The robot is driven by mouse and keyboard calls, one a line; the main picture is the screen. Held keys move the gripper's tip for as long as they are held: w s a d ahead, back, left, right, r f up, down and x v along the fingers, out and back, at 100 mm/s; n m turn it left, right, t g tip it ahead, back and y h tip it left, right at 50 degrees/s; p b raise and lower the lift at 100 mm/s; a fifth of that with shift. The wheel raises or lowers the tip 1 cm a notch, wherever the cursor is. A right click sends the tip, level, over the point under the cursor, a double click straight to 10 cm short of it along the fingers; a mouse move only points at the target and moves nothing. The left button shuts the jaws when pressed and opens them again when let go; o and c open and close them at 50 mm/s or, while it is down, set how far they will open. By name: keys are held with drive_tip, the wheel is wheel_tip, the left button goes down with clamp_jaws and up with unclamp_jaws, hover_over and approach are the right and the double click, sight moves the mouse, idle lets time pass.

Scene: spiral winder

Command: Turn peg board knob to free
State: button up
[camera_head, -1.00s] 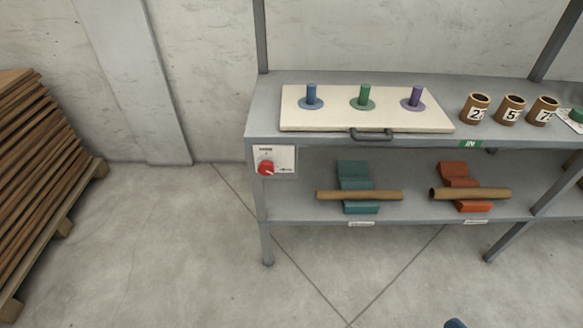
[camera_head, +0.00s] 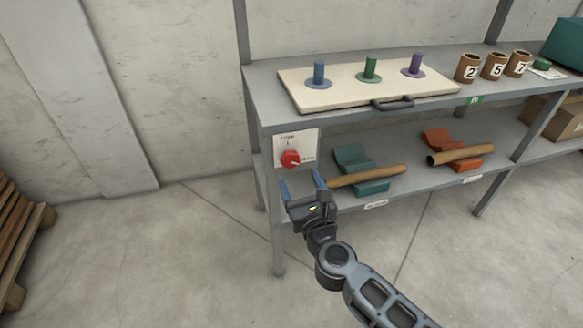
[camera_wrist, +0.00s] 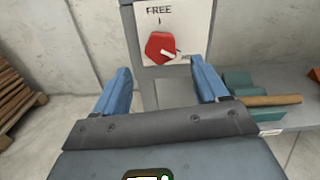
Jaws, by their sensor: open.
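The red knob (camera_head: 290,159) sits on a white plate (camera_head: 309,142) fixed to the left front of the shelf. In the wrist view the knob (camera_wrist: 161,47) shows a white pointer aimed right and slightly down, away from the mark under the word FREE at the top of the plate (camera_wrist: 187,17). The peg board (camera_head: 345,97) lies on the top shelf with blue, green and purple pegs and a dark front handle (camera_head: 392,104). My gripper (camera_head: 301,176) is open and empty, just below and in front of the knob, with its blue fingers spread and apart from it.
A brown tube (camera_head: 366,176) rests on a teal cradle (camera_head: 350,156) on the lower shelf, close right of my gripper. Another tube (camera_head: 461,154) lies on an orange cradle. Numbered cups (camera_head: 494,66) stand on top. Stacked wood (camera_head: 14,229) is at the left; floor between is clear.

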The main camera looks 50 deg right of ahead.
sight(291, 162)
drive_tip(key=x, duration=0.7)
drive_tip(key=shift+w+d, duration=0.25)
drive_tip(key=c, duration=1.1)
